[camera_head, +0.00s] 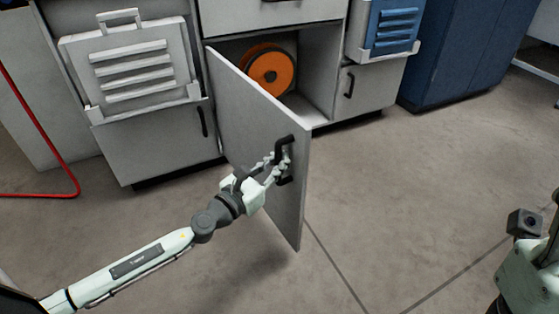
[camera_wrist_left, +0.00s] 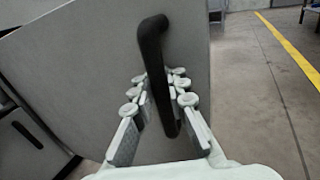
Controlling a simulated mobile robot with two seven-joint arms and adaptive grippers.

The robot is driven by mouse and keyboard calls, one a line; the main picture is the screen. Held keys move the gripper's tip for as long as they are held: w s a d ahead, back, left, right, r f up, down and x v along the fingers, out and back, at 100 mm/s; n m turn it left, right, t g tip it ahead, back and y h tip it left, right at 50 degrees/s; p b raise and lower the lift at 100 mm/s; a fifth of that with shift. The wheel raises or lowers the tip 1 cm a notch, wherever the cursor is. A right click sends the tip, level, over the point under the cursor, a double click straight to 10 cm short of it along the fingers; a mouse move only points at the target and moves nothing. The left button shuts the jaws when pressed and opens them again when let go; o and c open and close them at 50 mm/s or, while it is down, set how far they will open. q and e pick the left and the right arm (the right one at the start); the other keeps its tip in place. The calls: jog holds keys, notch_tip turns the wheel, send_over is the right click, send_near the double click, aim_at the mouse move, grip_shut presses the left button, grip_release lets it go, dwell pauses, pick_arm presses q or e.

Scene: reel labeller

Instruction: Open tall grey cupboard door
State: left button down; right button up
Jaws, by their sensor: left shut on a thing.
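The grey cupboard door (camera_head: 258,135) stands swung well open, hinged at its left side, with its free edge toward me. Its black handle (camera_head: 286,140) is on the door's outer face near the free edge. My left gripper (camera_head: 277,164) is shut on the handle. In the left wrist view the black handle (camera_wrist_left: 154,70) passes between the fingers of the left gripper (camera_wrist_left: 162,100). My right arm shows at the lower right of the head view, but its gripper fingers are not visible.
An orange reel (camera_head: 271,70) sits inside the opened cupboard. A white louvred panel (camera_head: 130,65) is at the left and a blue louvred panel (camera_head: 393,27) at the right. A blue cabinet (camera_head: 465,55) stands farther right. Floor right of the door is clear.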

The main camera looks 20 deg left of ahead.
pick_arm(q)
jog(key=shift+s+d, duration=0.1)
jog(key=shift+d, duration=0.25)
jog(key=c, duration=1.7)
grip_release()
jog(key=shift+o, duration=1.1)
jog(key=shift+a, duration=0.15)
jog(key=v, duration=1.2)
jog(key=shift+f, duration=0.1)
